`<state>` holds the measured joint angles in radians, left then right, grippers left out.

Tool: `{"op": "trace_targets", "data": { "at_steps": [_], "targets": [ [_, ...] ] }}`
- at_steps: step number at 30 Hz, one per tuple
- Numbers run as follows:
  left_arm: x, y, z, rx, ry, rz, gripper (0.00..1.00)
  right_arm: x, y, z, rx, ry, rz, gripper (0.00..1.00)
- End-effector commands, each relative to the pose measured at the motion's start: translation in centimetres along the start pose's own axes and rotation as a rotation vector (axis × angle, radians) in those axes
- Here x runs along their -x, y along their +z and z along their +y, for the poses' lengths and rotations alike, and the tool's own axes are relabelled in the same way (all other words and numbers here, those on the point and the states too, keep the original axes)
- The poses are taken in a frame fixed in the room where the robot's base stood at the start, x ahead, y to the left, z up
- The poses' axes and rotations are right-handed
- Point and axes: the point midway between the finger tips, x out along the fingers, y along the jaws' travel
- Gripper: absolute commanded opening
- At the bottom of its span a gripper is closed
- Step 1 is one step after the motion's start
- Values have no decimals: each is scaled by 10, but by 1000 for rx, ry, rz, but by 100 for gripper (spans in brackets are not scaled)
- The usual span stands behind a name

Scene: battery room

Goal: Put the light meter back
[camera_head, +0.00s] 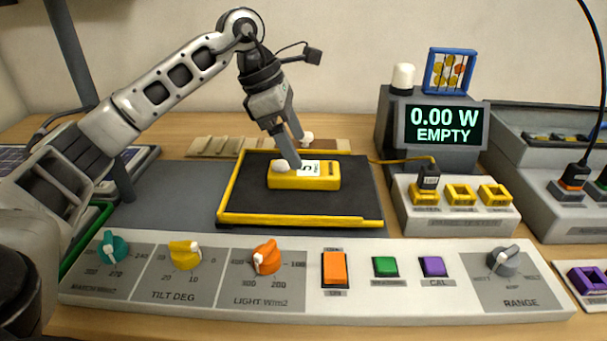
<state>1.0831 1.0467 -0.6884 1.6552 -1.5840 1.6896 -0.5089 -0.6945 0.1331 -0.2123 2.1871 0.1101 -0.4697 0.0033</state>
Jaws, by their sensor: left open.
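A yellow block-shaped device (312,181) with a white label on top, which looks like the light meter, lies on a black mat (345,205) with a yellow border. My left gripper (294,152) reaches down over it from the upper left. Its two pale-tipped fingers are apart, the near one at the device's left end and the far one behind it. I cannot tell whether the near fingertip touches the device. My right gripper is out of view.
A white control panel (420,300) with knobs and buttons runs along the front. To the right stand a display (438,125) reading "0.00 W EMPTY" and a socket block (450,220) with yellow sockets.

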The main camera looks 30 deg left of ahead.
Motion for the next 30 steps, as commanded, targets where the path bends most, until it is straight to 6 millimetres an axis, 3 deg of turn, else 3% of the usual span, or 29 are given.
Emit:
{"op": "trace_targets", "data": {
  "at_steps": [9,19,24,25,30],
  "targets": [
    [-44,-3,-5,1,-3,3,80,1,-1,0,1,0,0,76],
    [-51,-3,-5,0,-1,1,80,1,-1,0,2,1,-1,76],
    [-50,-3,-5,0,-1,1,33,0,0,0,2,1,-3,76],
    [-50,-3,-5,0,-1,1,28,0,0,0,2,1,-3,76],
    [-50,-3,-5,0,0,0,28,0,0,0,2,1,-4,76]
  ]
}}
